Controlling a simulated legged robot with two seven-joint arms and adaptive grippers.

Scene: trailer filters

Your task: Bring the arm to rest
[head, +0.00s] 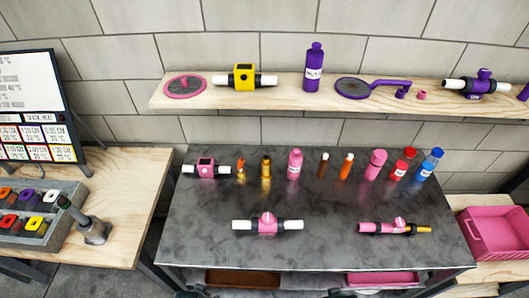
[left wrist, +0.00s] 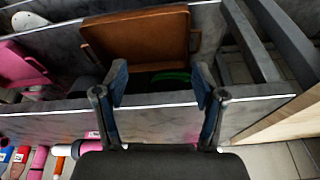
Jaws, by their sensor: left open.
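My left gripper (left wrist: 160,88) shows in the left wrist view with its two dark fingers spread apart and nothing between them. Beyond the fingertips are a brown tray (left wrist: 135,35) and the pale front edge of the dark worktable (left wrist: 75,115). The gripper cannot be made out clearly in the head view. My right gripper is in neither view. The dark worktable (head: 215,195) fills the middle of the head view.
The worktable holds a pink valve (head: 267,224), a pink filter part (head: 380,228) and several bottles. A wooden shelf (head: 290,98) hangs above. A grey tool (head: 93,230) stands on the left table. Pink bin (head: 490,232) at right; brown tray (head: 240,279) below the worktable.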

